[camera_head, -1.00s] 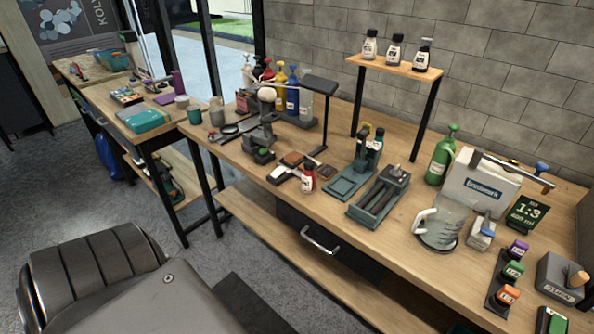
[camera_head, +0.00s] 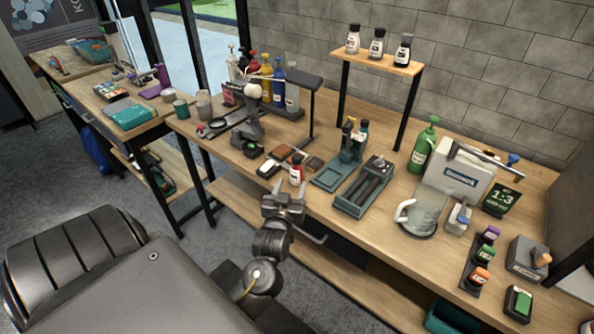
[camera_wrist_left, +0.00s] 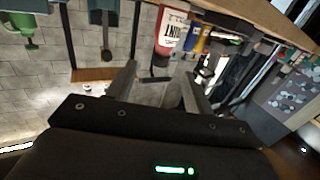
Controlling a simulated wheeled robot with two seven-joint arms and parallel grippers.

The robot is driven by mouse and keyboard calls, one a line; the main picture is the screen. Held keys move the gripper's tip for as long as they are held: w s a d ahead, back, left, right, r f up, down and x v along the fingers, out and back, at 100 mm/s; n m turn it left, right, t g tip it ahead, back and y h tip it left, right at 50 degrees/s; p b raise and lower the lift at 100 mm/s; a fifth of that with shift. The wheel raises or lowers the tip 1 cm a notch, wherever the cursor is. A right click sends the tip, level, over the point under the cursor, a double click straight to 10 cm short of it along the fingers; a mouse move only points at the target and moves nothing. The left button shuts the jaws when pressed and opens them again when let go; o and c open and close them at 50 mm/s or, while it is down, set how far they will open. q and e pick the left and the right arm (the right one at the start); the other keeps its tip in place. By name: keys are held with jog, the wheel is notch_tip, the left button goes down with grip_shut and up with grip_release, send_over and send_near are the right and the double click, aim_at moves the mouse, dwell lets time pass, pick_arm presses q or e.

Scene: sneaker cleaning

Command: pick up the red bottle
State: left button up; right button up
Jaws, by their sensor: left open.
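The small red bottle (camera_head: 297,174) stands near the front edge of the long wooden workbench. It has a dark cap and a red-and-white body. In the left wrist view, which looks upside down, a red bottle with a white label (camera_wrist_left: 172,30) shows large, beyond and above the fingertips. My left gripper (camera_head: 285,196) is just in front of the bench edge, below the bottle in the head view. Its fingers are apart with nothing between them, and they also show in the left wrist view (camera_wrist_left: 158,82). My right gripper is not in view.
Dark brush blocks (camera_head: 268,168) lie left of the bottle. A green tray-like stand (camera_head: 333,178) is to its right. A black lamp-like stand (camera_head: 295,80) and pump bottles stand behind.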

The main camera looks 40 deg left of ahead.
aim_at(296, 164)
pick_arm(q)
jog(key=x, duration=0.4)
jog(key=p+x, duration=0.1)
jog(key=shift+w+a+r, duration=0.25)
jog(key=shift+a, duration=0.15)
jog(key=shift+w+a+r, duration=0.15)
jog(key=shift+w, duration=0.1)
jog(key=p+x, duration=0.1)
jog(key=x, duration=0.2)
jog(key=shift+w+a+p, duration=0.2)
jog(key=shift+w+p, duration=0.1)
jog(key=shift+p, duration=0.05)
jog(key=shift+w+a, duration=0.2)
jog(key=shift+w, duration=0.2)
jog(key=shift+s, duration=0.1)
jog(key=c, duration=1.1)
